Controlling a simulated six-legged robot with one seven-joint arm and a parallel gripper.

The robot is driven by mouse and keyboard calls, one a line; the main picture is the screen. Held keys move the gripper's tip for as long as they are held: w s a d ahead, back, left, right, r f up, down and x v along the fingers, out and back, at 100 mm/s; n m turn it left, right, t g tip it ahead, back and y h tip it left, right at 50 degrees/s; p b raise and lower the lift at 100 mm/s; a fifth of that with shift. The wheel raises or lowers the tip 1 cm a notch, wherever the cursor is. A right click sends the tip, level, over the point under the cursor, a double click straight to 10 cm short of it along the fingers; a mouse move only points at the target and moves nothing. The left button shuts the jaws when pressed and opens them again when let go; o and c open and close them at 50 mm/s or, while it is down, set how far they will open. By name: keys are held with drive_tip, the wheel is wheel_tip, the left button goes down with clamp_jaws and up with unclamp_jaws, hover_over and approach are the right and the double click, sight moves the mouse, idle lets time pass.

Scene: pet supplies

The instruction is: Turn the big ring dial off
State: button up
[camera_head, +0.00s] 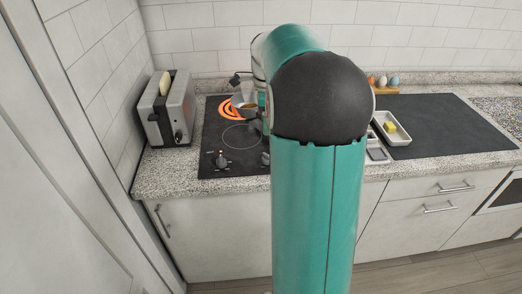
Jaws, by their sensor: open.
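The black cooktop (212,135) is set in the counter at the left. Its back burner (226,112) glows orange in rings; the front burner (240,137) is dark. A dial (221,161) stands at the front left of the cooktop, with a small orange mark beside it. A second dial (265,158) is at the front right, partly covered by my arm. My arm fills the middle of the view and reaches over the cooktop. My gripper's fingertips are hidden behind it.
A toaster (173,110) with bread stands left of the cooktop, near the wall. Right of my arm are a white dish (391,128) with a yellow piece, a dark mat (450,125) and an egg holder (382,89). The mat is mostly clear.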

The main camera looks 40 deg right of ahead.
sight(267, 154)
drive_tip(key=f, duration=1.4)
drive_tip(key=shift+d, duration=0.35)
drive_tip(key=c, duration=1)
